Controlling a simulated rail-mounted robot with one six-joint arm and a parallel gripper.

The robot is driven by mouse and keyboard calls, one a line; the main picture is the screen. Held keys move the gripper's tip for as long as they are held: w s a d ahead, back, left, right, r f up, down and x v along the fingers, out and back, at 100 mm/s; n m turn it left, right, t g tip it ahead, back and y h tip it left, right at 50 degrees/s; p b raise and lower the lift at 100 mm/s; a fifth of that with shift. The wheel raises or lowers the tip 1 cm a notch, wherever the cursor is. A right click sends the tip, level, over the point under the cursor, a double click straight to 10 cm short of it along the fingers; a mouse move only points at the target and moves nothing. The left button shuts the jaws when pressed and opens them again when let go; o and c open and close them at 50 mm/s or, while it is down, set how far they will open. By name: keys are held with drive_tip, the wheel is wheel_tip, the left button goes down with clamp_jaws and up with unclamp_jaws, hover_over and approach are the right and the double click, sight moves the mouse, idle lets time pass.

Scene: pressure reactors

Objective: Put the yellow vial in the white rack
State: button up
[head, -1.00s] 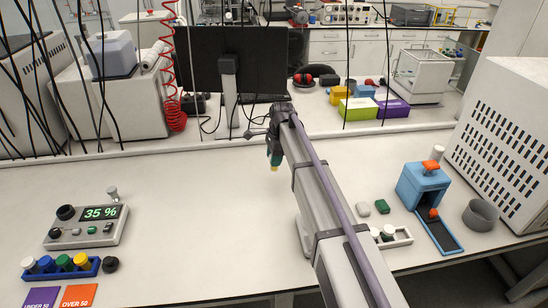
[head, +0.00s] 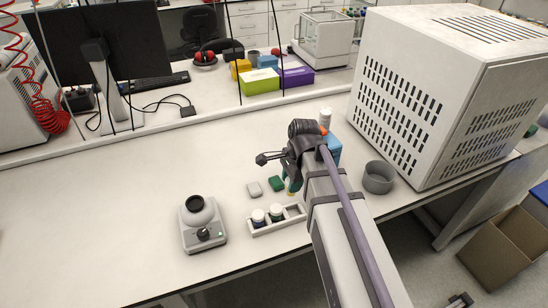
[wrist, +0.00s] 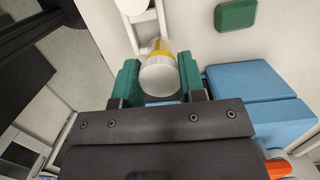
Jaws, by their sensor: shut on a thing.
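My gripper (head: 290,184) has green fingertips and hangs close to the right part of the white rack (head: 293,216). In the wrist view my gripper (wrist: 160,82) is shut on the yellow vial (wrist: 160,72), which shows a pale round cap and a yellow band between the fingers. Part of the white rack (wrist: 149,18) shows just beyond the vial. I cannot tell whether the vial touches the rack. My arm partly hides the rack's right end.
A small device with a dark round top (head: 201,217) stands to the left. A blue box (head: 334,149), a grey cup (head: 378,178) and a big vented white machine (head: 430,100) are to the right.

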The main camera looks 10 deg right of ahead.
drive_tip(key=shift+s+d+f+b, duration=0.1)
drive_tip(key=shift+s+f+b, duration=0.3)
drive_tip(key=shift+f+b, duration=0.3)
drive_tip(key=shift+s+d+f+b, duration=0.15)
drive_tip(key=shift+s+f+b, duration=0.25)
drive_tip(key=shift+f+b, duration=0.25)
drive_tip(key=shift+s+d+f+b, duration=0.1)
drive_tip(key=shift+s+f+b, duration=0.3)
drive_tip(key=shift+f+b, duration=0.3)
drive_tip(key=shift+f, duration=0.15)
drive_tip(key=shift+f+b, duration=1.4)
drive_tip(key=shift+f+b, duration=0.3)
drive_tip(key=o, duration=1.5)
